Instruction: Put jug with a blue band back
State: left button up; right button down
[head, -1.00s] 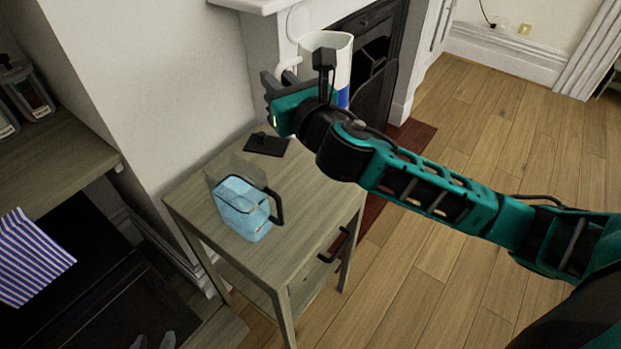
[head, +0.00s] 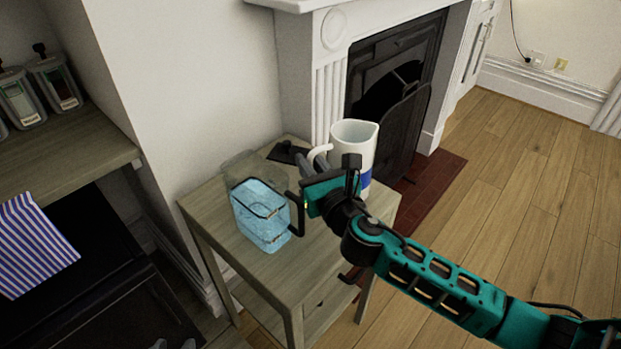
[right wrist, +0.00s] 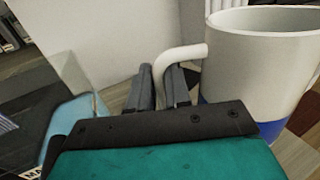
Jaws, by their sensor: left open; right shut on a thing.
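The white jug with a blue band (head: 355,143) is upright at the far right of a small wooden side table (head: 320,255). My right gripper (head: 318,172) is shut on its handle. In the right wrist view the jug (right wrist: 255,60) is to the right, and the fingers (right wrist: 172,88) are on either side of the handle. I cannot tell whether the jug's base touches the table, as my gripper and arm hide it. My left gripper (head: 174,344) shows only its fingertips at the bottom edge of the head view, apart and empty.
A translucent blue jug (head: 262,215) with a dark handle stands on the table, close to my right gripper. A clear vessel (head: 240,168) and a dark flat object (head: 287,153) are behind it. The fireplace (head: 400,80) is beyond. Jars (head: 55,82) stand on the left shelf.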

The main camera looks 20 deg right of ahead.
jog(key=shift+f+b, duration=0.3)
jog(key=shift+f, duration=0.65)
jog(key=shift+f, duration=0.15)
jog(key=c, duration=1.1)
grip_release()
